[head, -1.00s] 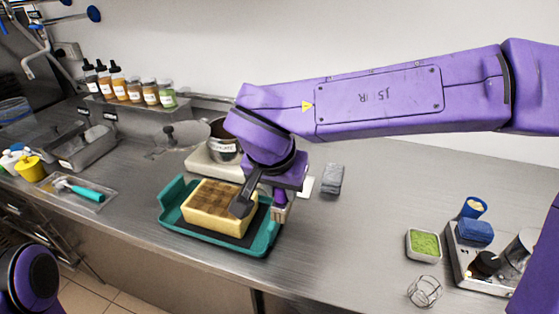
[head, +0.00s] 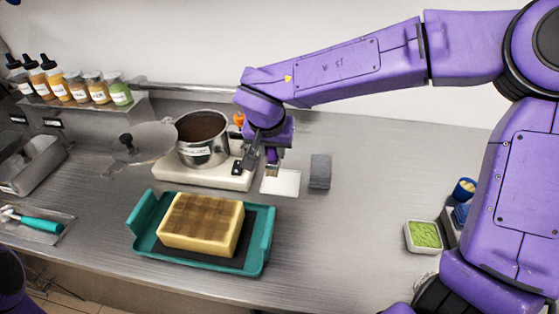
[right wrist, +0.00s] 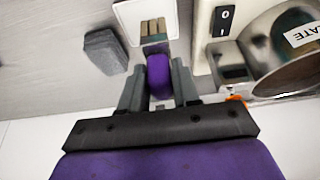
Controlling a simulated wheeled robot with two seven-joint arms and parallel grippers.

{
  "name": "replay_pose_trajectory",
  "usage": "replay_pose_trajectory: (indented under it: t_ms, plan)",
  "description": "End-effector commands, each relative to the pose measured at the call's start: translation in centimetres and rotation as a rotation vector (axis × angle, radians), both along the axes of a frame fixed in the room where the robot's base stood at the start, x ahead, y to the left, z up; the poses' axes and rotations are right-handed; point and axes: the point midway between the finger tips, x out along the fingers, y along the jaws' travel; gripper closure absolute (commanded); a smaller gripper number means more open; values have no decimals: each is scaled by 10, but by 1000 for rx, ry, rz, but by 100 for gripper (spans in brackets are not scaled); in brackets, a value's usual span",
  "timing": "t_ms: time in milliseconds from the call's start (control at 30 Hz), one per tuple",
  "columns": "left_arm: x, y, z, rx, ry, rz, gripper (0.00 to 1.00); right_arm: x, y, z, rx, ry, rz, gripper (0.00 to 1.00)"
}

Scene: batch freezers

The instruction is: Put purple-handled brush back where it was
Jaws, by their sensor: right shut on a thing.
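My right gripper (head: 269,158) is shut on the purple-handled brush. In the right wrist view, the purple handle (right wrist: 158,76) sits between the two fingers (right wrist: 158,88) and the pale brush end (right wrist: 154,28) points away from the palm. In the head view, the brush end (head: 273,171) hangs over the back-left part of a small white plate (head: 283,184), which also shows in the right wrist view (right wrist: 128,14). I cannot tell whether the brush touches the plate. My left gripper is out of view.
A chocolate pot (head: 204,153) stands on a white warmer (head: 185,174) just left of the plate. A grey block (head: 320,171) lies to its right. A yellow cake (head: 200,225) sits in a teal tray (head: 262,262) in front.

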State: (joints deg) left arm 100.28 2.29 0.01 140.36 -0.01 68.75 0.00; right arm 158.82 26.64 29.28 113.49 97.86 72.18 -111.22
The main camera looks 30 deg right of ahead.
Motion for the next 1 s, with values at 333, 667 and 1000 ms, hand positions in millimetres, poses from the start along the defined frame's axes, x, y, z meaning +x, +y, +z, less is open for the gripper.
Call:
replay_pose_trajectory:
  t_ms: [333, 667, 1000]
  plan:
    - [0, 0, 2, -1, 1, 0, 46, 19, -30, -45, -3, 3, 2, 93]
    - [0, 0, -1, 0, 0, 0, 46, 22, -33, -81, -1, 0, 2, 93]
    - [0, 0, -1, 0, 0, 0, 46, 21, -33, -83, -1, 1, 4, 44]
